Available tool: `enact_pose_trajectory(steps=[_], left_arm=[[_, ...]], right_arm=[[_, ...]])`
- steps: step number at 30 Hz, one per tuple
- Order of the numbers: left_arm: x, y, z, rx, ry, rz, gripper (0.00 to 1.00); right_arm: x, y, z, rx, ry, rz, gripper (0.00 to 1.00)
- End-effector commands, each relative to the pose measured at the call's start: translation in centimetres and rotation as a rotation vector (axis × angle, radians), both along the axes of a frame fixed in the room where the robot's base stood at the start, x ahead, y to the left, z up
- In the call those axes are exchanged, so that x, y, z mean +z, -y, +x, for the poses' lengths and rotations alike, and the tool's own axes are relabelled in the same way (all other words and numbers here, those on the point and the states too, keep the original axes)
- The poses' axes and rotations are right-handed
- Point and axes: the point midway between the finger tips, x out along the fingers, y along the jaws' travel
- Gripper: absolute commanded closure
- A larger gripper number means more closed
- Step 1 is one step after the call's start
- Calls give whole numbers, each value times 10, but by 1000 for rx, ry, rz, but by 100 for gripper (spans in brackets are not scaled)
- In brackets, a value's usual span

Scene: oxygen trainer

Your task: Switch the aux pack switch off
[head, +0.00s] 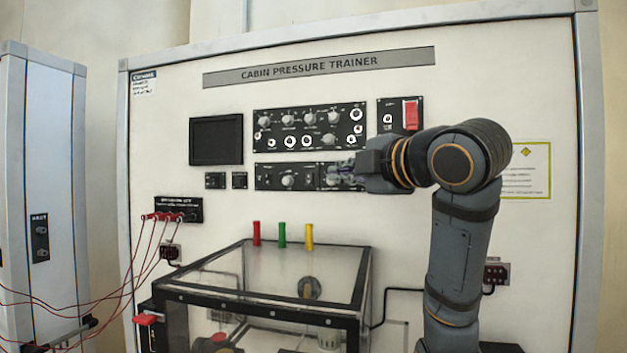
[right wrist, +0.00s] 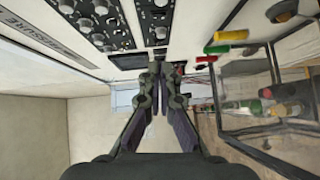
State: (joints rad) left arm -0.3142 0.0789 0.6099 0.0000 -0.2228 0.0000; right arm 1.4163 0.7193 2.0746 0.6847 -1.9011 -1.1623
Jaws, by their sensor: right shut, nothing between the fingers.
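My right gripper (head: 342,174) is shut and empty, in front of the right part of the lower black control panel (head: 268,177). It also shows in the right wrist view (right wrist: 158,72), fingertips together, near the end of that panel (right wrist: 155,22). The lower panel carries knobs and small switches; the gripper hides part of its right side. The upper black panel (head: 276,122) has several knobs and toggles. The labels are too small to read, so I cannot tell which switch is the aux pack one, nor its position. I cannot tell whether the fingertips touch the panel. My left gripper is out of view.
A clear box with a dark frame (head: 262,322) stands below the panels, with red, green and yellow handles (head: 282,235) behind its top edge. Red cables (head: 150,235) hang at the left. A panel with a red guarded switch (head: 411,114) is at the upper right.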

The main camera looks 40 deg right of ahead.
Motion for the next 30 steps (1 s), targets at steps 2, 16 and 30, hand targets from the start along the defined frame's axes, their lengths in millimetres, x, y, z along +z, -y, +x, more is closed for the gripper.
enact_pose_trajectory(steps=[2, 16, 30], left_arm=[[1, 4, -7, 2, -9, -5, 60], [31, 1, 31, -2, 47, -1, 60], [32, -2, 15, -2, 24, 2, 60]], right_arm=[[-1, 0, 5, 2, -5, 1, 100], [-6, 6, 97, 3, -6, 4, 100], [-13, 38, 126, 1, -2, 1, 100]])
